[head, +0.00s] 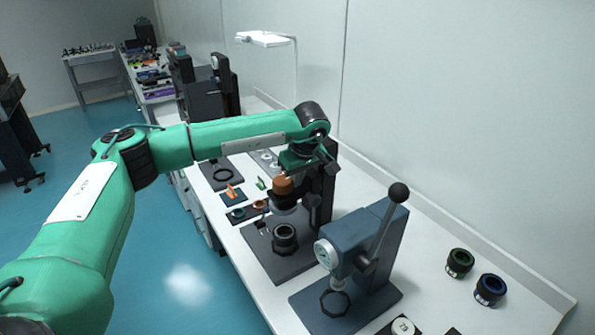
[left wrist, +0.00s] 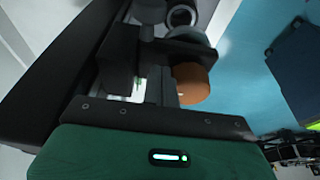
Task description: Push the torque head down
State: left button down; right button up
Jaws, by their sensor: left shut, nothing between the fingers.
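The torque head, a grey round body (head: 285,204) with an orange-brown cap (head: 283,186), sits on a black upright stand (head: 323,195). A dark ring-shaped part (head: 285,236) stands on the base plate below it, with a gap between. My left gripper (head: 296,168) is shut and empty, just above the orange cap in the head view. In the left wrist view the orange cap (left wrist: 190,84) lies right beside the fingers (left wrist: 155,90). I cannot tell whether they touch. My right gripper is in no view.
A blue press (head: 365,250) with a black-knobbed lever stands close in front. A green-ringed part (head: 459,263) and a blue-ringed part (head: 490,289) stand at the right on the white table (head: 440,300). Small orange and green parts lie left of the stand. The wall runs behind.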

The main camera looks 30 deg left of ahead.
pick_arm(q)
jog(key=shift+f+b, duration=0.3)
notch_tip(320, 180, down, 10)
jog(key=b, duration=0.7)
jog(key=shift+s, duration=0.1)
